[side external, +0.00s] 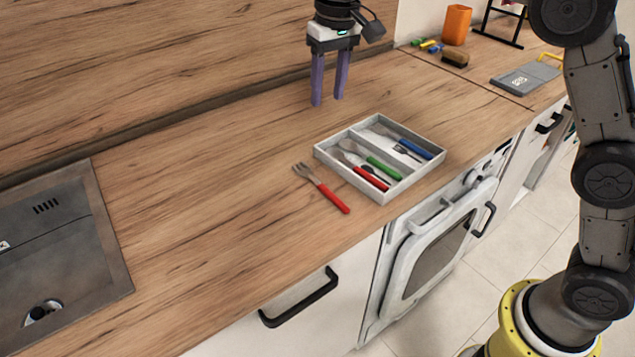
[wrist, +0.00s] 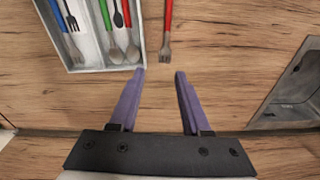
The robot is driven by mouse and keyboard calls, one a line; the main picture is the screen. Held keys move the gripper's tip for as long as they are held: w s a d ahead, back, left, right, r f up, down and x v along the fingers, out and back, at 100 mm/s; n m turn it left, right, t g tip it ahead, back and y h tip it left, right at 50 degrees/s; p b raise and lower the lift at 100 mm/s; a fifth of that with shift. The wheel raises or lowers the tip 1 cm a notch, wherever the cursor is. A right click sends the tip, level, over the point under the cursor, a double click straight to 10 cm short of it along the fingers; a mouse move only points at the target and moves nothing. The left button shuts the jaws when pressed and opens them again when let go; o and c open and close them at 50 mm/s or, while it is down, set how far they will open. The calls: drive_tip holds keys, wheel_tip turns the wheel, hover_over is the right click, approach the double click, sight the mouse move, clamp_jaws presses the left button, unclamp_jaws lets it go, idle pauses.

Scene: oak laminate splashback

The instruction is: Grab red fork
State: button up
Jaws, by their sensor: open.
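The red fork (side external: 323,189) lies flat on the wooden counter, just left of the cutlery tray in the side view. Its metal tines point toward the back wall and its red handle toward the counter's front edge. In the wrist view the red fork (wrist: 167,32) shows at the top, tines toward my gripper, the handle's end cut off by the frame. My gripper (side external: 327,103) is open and empty above the back of the counter. In the wrist view its purple fingers (wrist: 163,72) are spread apart, short of the tines.
A grey cutlery tray (side external: 325,156) holds several utensils with red, green and blue handles, close beside the fork. A sink (side external: 75,215) is at the left. An orange cup (side external: 456,25) and a grey board (side external: 525,78) stand far right. Counter left of the fork is clear.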

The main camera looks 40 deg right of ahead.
drive_tip(key=g, duration=0.1)
hover_over(316, 180)
wheel_tip(316, 180, down, 7)
drive_tip(key=f, duration=0.6)
drive_tip(key=shift+w+f, duration=0.25)
drive_tip(key=shift+f, duration=0.1)
drive_tip(key=shift+n, duration=0.3)
drive_tip(key=shift+s+f, duration=0.15)
drive_tip(key=shift+f, duration=1.35)
drive_tip(key=shift+s+f, duration=0.15)
drive_tip(key=shift+f, duration=1.35)
clamp_jaws()
